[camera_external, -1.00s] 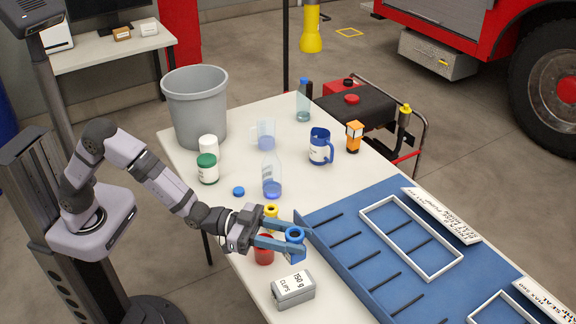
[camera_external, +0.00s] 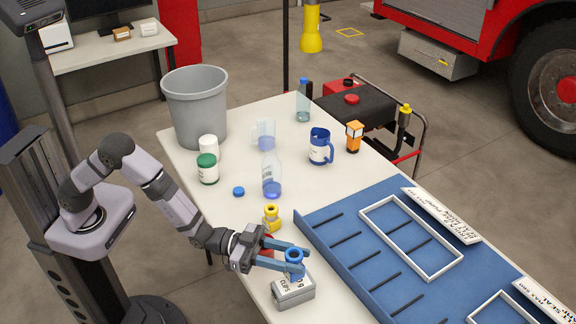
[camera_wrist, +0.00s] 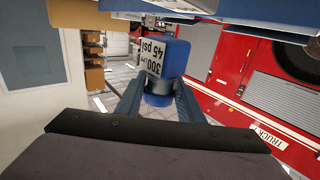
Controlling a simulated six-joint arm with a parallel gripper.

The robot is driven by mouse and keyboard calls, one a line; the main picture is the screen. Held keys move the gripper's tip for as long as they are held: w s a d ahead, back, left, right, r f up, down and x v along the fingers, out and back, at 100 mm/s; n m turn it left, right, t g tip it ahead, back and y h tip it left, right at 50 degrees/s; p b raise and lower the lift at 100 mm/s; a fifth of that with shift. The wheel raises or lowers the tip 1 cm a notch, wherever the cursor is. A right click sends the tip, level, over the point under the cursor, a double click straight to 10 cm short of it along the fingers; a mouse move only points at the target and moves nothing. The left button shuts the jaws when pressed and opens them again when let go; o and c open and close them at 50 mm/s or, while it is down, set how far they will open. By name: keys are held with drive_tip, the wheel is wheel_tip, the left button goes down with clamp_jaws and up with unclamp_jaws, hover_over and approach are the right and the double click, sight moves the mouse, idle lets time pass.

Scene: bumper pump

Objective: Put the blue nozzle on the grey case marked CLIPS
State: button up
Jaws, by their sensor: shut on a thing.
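The blue nozzle (camera_external: 294,258) is held between the fingers of my gripper (camera_external: 291,257). It is upright, with its ring-shaped end on top. In the wrist view the nozzle (camera_wrist: 165,65) shows a white label reading "45 psi", with the fingers on both sides of it. The grey case (camera_external: 293,292) marked CLIPS lies at the table's front edge. The nozzle is over the case's back part and covers some of its label. I cannot tell whether the nozzle touches the case.
A yellow nozzle (camera_external: 271,218) stands behind my gripper, and a red thing (camera_external: 266,243) is mostly hidden by it. The blue tray (camera_external: 345,262) with dividers lies close on the right. Bottles, jugs and a grey bin (camera_external: 195,105) stand farther back.

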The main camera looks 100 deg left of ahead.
drive_tip(key=shift+f, duration=1.55)
drive_tip(key=shift+f, duration=0.15)
drive_tip(key=o, duration=1.2)
drive_tip(key=shift+o, duration=0.2)
drive_tip(key=shift+s, duration=0.65)
drive_tip(key=s+b, duration=0.1)
drive_tip(key=s, duration=0.9)
drive_tip(key=shift+s+a, duration=0.35)
drive_tip(key=shift+a, duration=0.05)
